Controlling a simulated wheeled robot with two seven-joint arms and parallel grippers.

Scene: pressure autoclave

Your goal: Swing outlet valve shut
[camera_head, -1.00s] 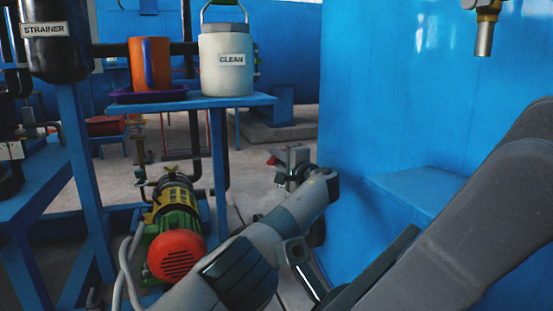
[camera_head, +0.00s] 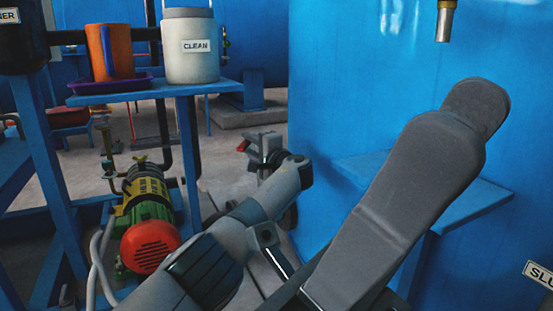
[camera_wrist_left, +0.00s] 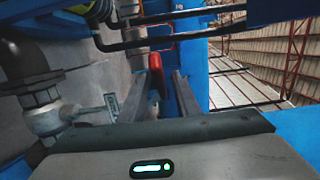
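A red lever-like handle (camera_wrist_left: 157,72) shows in the left wrist view, between the fingers of my left gripper (camera_wrist_left: 158,98). The fingers stand apart, with a clear gap to the right of the handle, so I see no grip on it. In the head view my left gripper (camera_head: 262,144) is low beyond the blue shelf stand, beside a small red part (camera_head: 243,146). This is probably the same handle, but it is too small to tell whether it belongs to the outlet valve. The valve body is not clearly visible. My right gripper is out of view.
A big blue tank (camera_head: 345,100) with a blue side ledge (camera_head: 470,205) stands to the right. A green and yellow pump (camera_head: 148,215) sits at left. The blue stand (camera_head: 225,87) holds a white CLEAN canister (camera_head: 190,50) and an orange mug (camera_head: 110,55). A metal nozzle (camera_head: 445,22) hangs at upper right.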

